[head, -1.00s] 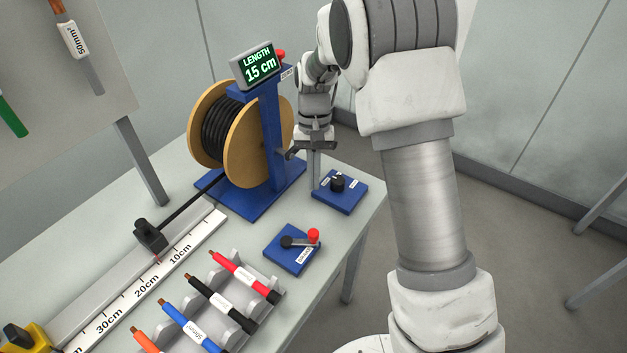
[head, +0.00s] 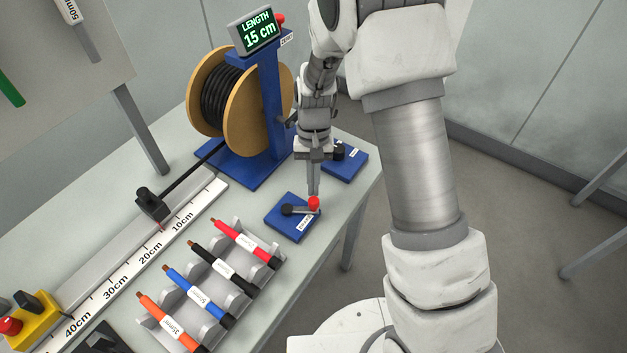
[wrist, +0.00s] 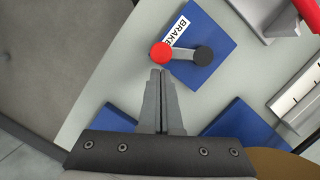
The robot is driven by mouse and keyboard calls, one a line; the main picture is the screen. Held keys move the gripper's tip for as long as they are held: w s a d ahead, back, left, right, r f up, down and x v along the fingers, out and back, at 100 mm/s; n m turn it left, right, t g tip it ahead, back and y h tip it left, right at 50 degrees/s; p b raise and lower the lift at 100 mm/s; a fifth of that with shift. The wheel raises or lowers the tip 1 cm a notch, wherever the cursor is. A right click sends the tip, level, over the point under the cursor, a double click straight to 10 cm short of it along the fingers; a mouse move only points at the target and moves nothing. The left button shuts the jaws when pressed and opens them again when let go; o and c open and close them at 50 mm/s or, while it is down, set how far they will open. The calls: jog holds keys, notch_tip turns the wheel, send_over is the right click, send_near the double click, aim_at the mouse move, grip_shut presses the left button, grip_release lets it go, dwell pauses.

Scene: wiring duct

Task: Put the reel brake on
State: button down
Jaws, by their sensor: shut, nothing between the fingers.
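The reel brake is a blue plate (head: 288,224) on the table, with a black pivot (head: 287,209) and a lever ending in a red knob (head: 314,203). In the wrist view the plate (wrist: 205,28) carries a BRAKE label, and the lever runs from the black pivot (wrist: 203,55) to the red knob (wrist: 160,53). My gripper (head: 314,193) is shut and empty, pointing down just by the red knob. In the wrist view its fingertips (wrist: 160,72) lie right beside the knob; I cannot tell whether they touch. The cable reel (head: 240,115) stands behind on a blue stand.
A second blue box with a black dial (head: 338,151) sits behind my gripper near the table edge. A rack (head: 262,272) of several coloured cables stands in front of the brake. A ruler rail (head: 120,270) runs along the left.

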aim_at(317, 203)
jog(key=shift+s+d+m, duration=0.2)
jog(key=shift+s+m, duration=0.25)
jog(key=shift+m, duration=0.35)
jog(key=shift+s+d+m+y, duration=0.1)
jog(key=shift+s+m+y, duration=0.3)
jog(key=shift+s+m, duration=0.45)
jog(key=s+m, duration=0.1)
jog(key=m, duration=0.2)
jog(key=shift+s+m+t+y, duration=0.3)
jog(key=shift+s+m+y, duration=0.05)
jog(key=shift+s+y, duration=0.05)
jog(key=m, duration=0.1)
jog(key=s+m, duration=0.1)
jog(key=shift+s+a+m+t, duration=0.3)
jog(key=shift+m, duration=0.1)
jog(key=m, duration=0.1)
jog(key=s+a+m, duration=0.1)
jog(key=shift+s+m+t+y, duration=0.2)
jog(key=shift+m+t+y, duration=0.1)
jog(key=shift+m+y, duration=0.1)
jog(key=shift+s+a, duration=0.25)
